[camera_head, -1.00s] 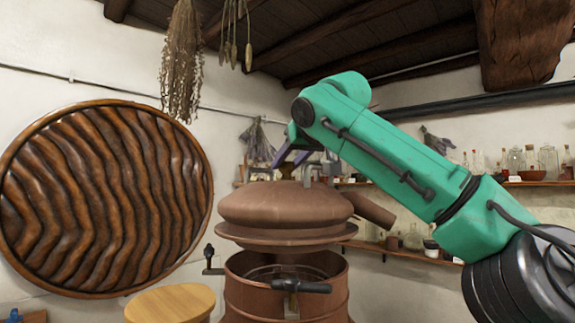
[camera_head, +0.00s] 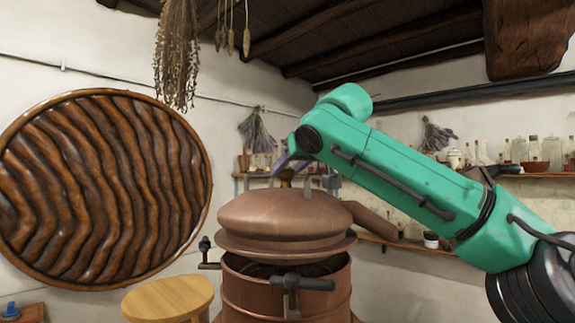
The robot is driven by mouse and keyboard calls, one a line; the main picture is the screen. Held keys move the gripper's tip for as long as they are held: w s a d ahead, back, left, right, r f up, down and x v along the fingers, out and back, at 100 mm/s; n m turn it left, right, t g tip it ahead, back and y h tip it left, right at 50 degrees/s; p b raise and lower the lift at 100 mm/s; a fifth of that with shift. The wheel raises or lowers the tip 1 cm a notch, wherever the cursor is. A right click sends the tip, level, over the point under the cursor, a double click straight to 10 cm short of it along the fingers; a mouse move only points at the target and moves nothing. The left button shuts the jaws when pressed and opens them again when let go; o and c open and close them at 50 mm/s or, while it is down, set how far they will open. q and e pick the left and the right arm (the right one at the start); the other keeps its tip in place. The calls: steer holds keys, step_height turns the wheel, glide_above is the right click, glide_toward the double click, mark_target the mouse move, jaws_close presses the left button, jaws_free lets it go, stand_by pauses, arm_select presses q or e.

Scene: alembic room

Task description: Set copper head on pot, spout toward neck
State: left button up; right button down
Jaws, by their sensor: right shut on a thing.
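The copper head (camera_head: 285,215) is a wide domed lid with a flared rim and a short spout (camera_head: 372,222) pointing right and slightly down. My right gripper (camera_head: 305,182) comes down from above and is shut on the top of the head. The finger contact is partly hidden by the wrist. The copper pot (camera_head: 245,292) stands open below. A dark strip of its opening shows under the head's rim, so the head is just above the pot and apart from it at the front. I cannot clearly make out the neck.
A round wooden stool (camera_head: 168,300) stands at lower left. A large carved disc (camera_head: 105,190) is on the left. Bottle shelves (camera_head: 540,176) line the back wall.

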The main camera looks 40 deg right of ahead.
mark_target(287, 187)
steer(key=shift+s+a+r, duration=0.1)
steer(key=shift+a+r, duration=0.05)
steer(key=shift+r, duration=0.1)
steer(key=shift+s+a+r, duration=0.1)
steer(key=shift+s, duration=0.2)
stand_by(0.4)
steer(key=shift+f, duration=0.6)
steer(key=shift+b, duration=0.3)
steer(key=shift+f+b, duration=0.45)
steer(key=shift+f, duration=0.8)
stand_by(0.4)
steer(key=shift+f, duration=0.25)
stand_by(0.8)
